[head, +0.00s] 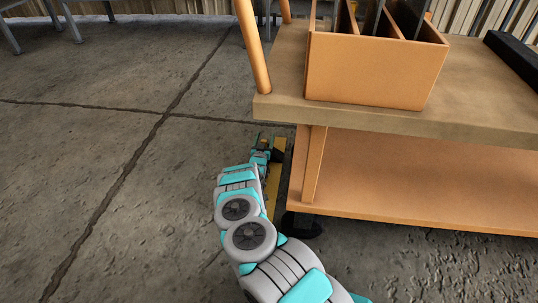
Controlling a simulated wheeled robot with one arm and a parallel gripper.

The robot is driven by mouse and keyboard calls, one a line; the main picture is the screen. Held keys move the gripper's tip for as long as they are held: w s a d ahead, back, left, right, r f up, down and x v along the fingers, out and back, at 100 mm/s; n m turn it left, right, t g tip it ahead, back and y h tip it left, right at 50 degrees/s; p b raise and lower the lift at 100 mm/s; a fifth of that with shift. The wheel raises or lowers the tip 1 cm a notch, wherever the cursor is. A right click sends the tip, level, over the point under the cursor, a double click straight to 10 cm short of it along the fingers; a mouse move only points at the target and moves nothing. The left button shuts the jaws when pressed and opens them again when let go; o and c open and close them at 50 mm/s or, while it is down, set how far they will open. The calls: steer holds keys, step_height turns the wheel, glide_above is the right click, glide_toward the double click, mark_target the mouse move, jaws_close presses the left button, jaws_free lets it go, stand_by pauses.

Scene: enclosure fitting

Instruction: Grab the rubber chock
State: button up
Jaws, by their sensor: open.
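A yellow-and-dark shape (274,188) lies low beside the left end of the cart, partly behind my arm. It may be the rubber chock or a floor marking; I cannot tell which. My gripper (264,146) is at the far end of my arm, close to the floor and just left of the cart. It is open, and its fingers are small and hard to make out against the dark and yellow parts around it. I cannot tell whether it touches anything.
An orange cart with a tan top (470,115) and a lower shelf (420,185) fills the right side. A dark caster (303,226) stands under its near left corner. An orange divided box (375,75) sits on top. Grey chair legs (70,22) stand at the back left. The concrete floor on the left is clear.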

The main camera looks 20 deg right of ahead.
steer(key=shift+w+d, duration=0.15)
steer(key=shift+w, duration=0.1)
steer(key=shift+c, duration=0.3)
jaws_close()
stand_by(1.0)
